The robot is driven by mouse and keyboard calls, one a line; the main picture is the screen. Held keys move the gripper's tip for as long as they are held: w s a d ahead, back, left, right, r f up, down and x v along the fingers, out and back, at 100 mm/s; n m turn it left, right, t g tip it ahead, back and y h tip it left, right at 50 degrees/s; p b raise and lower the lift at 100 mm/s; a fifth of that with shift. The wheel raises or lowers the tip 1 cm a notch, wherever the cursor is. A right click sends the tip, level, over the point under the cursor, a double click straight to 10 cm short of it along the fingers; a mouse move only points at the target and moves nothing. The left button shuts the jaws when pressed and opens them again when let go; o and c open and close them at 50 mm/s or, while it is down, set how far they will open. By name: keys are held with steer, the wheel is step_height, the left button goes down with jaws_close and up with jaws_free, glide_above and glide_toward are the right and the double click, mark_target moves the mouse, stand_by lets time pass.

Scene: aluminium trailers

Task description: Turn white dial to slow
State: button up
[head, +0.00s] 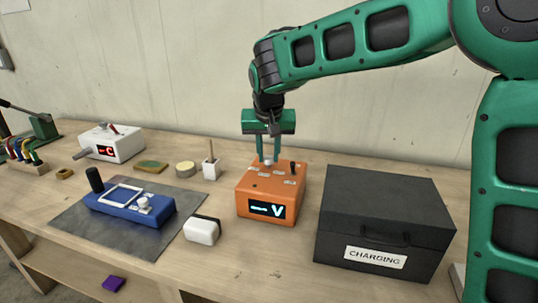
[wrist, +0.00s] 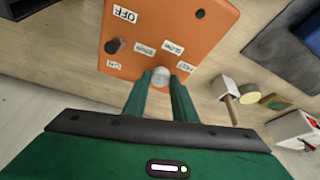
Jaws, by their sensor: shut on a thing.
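The orange box (head: 262,205) stands on the bench, its front display reading a dash and "V". Its top shows in the wrist view (wrist: 205,25), with a black knob (wrist: 113,46) and labels reading "OFF", "SLOW" and others too blurred to read surely. The white dial (wrist: 160,76) sits near the edge of that top, close to the "SLOW" label (wrist: 173,48). My gripper (wrist: 157,90) points down from above, its two green fingers shut on the white dial, one on each side. It also shows in the head view (head: 268,160). The dial's pointer mark is not visible.
A black case labelled "CHARGING" (head: 385,222) stands close to the right. Bare bench lies in front of the box.

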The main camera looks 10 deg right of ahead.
steer(key=shift+w+m+h, duration=0.1)
steer(key=shift+m+h, duration=0.2)
steer(key=shift+m, duration=0.4)
steer(key=o, duration=1)
steer(key=v, duration=1)
steer(key=shift+a+r, duration=0.1)
steer(key=shift+r, duration=0.25)
